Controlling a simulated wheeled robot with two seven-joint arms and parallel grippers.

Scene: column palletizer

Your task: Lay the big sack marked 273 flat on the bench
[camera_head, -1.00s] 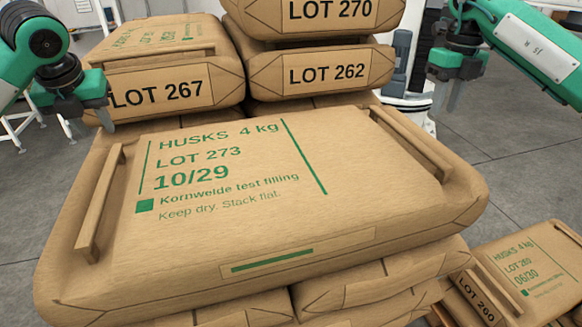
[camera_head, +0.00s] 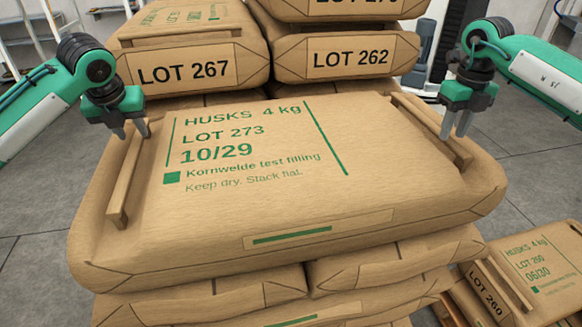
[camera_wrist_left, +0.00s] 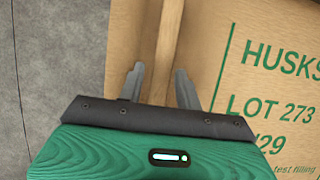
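The big sack marked LOT 273 (camera_head: 250,205) lies flat on top of a stack of sacks in the head view. It has a wooden bar handle along its left edge (camera_head: 126,185) and another along its right edge (camera_head: 432,128). My left gripper (camera_head: 133,132) is open above the far end of the left handle. In the left wrist view its open fingers (camera_wrist_left: 160,84) stand to either side of the handle (camera_wrist_left: 157,50). My right gripper (camera_head: 455,128) is open at the right handle, one finger on each side as seen from the head. I see no bench.
Sacks marked LOT 267 (camera_head: 185,73) and LOT 262 (camera_head: 350,58) are stacked close behind the big sack. More sacks lie below it (camera_head: 400,262). A LOT 260 sack (camera_head: 535,265) is low at the right. Grey floor shows on both sides.

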